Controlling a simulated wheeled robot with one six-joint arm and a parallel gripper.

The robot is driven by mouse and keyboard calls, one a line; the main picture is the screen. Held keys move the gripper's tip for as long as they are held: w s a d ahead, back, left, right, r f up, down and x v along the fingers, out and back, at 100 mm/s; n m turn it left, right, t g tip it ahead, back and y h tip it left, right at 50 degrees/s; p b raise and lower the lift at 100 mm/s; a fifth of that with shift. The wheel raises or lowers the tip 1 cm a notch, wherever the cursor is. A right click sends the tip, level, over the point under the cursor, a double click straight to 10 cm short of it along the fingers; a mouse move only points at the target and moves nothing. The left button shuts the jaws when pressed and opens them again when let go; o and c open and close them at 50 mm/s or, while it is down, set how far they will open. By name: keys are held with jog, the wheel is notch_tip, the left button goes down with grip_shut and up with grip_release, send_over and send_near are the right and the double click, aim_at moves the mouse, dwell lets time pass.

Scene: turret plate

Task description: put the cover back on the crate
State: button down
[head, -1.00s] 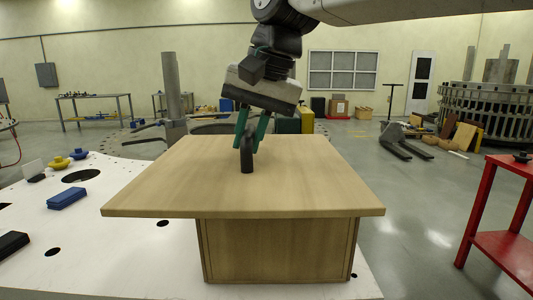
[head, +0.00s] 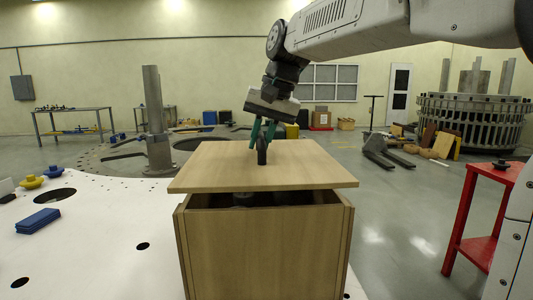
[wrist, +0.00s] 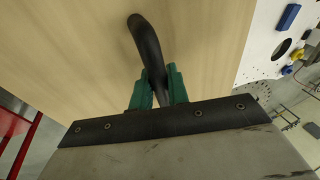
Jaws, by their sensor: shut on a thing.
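The cover (head: 215,172) is a flat light-wood board with a dark upright handle (head: 262,152) near its middle. My gripper (head: 263,130), with green fingers, is shut on that handle. The wrist view also shows the dark curved handle (wrist: 147,45) between the green fingers, with the board (wrist: 70,50) behind it. The wooden crate (head: 262,250) stands below the cover. A dark gap shows between the cover's front edge and the crate's front rim, with greyish things partly visible inside. Whether the cover's back touches the crate is hidden.
The crate stands on a white plate (head: 100,245) with round holes. A blue block (head: 38,220) and a yellow knobbed piece (head: 30,182) lie to the left. A red table (head: 480,215) stands at the right. A pallet jack (head: 380,150) is behind on the floor.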

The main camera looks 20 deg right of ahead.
jog(key=shift+w+d, duration=0.2)
jog(key=shift+f, duration=1.7)
jog(key=c, duration=1.3)
grip_release()
jog(key=shift+f, duration=0.15)
jog(key=shift+c, duration=0.2)
jog(key=v, duration=1.2)
jog(key=shift+s, duration=0.15)
